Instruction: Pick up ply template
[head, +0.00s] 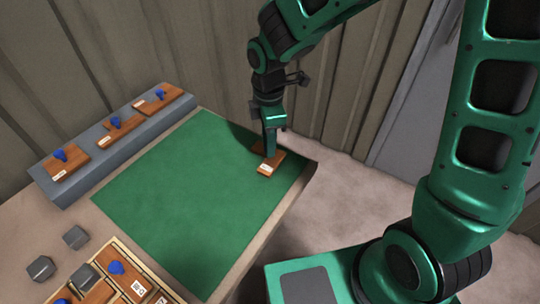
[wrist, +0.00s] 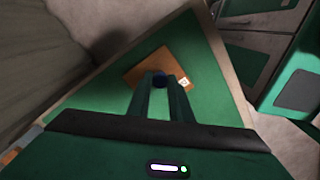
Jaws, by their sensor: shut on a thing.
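A brown ply template (head: 274,165) with a white label lies at or just above the far right corner of the green mat (head: 190,190); I cannot tell whether it touches the mat. In the wrist view the same template (wrist: 146,72) shows beyond the fingers, its label to the right. My gripper (head: 270,152) points down over it. In the wrist view my gripper (wrist: 160,82) is shut on the template's dark blue knob (wrist: 159,79). The fingers hide part of the knob in the wrist view and all of it in the head view.
A grey raised shelf (head: 100,150) at the left bears several similar templates with blue knobs. Two grey blocks (head: 58,252) and a partitioned tray (head: 125,258) with more templates are at the near left. The mat's middle is clear. A corrugated wall (head: 150,50) stands behind.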

